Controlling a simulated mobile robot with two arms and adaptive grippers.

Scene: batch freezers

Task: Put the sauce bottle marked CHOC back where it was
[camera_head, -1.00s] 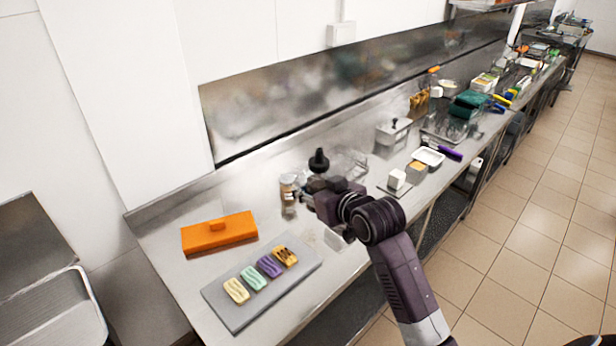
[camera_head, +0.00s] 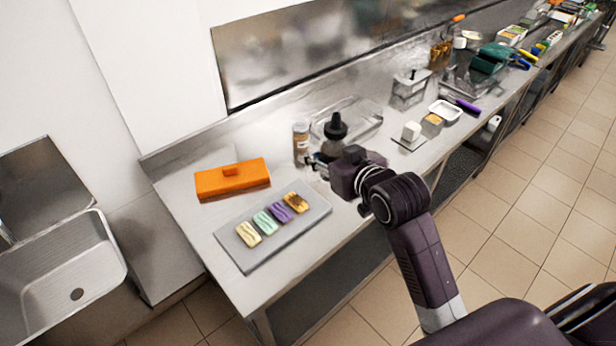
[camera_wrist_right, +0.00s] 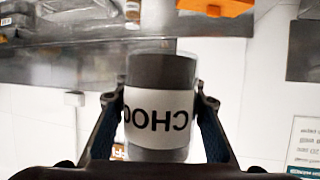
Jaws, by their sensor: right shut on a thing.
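The sauce bottle marked CHOC (camera_wrist_right: 160,105) is between the two fingers of my right gripper (camera_wrist_right: 160,125) in the right wrist view; its white label appears upside down. In the head view its black nozzle cap (camera_head: 336,127) sticks up above my right gripper (camera_head: 322,163), which is shut on the body. The bottle looks roughly upright. The gripper hides its lower part, so I cannot tell whether it touches the counter. The bottle is just right of a brown-filled jar (camera_head: 301,140) and in front of a clear tray (camera_head: 355,116). My left gripper is not in view.
An orange case (camera_head: 232,182) and a grey board (camera_head: 240,258) with several coloured bars lie on the steel counter to the left. A sink (camera_head: 60,268) is at far left.

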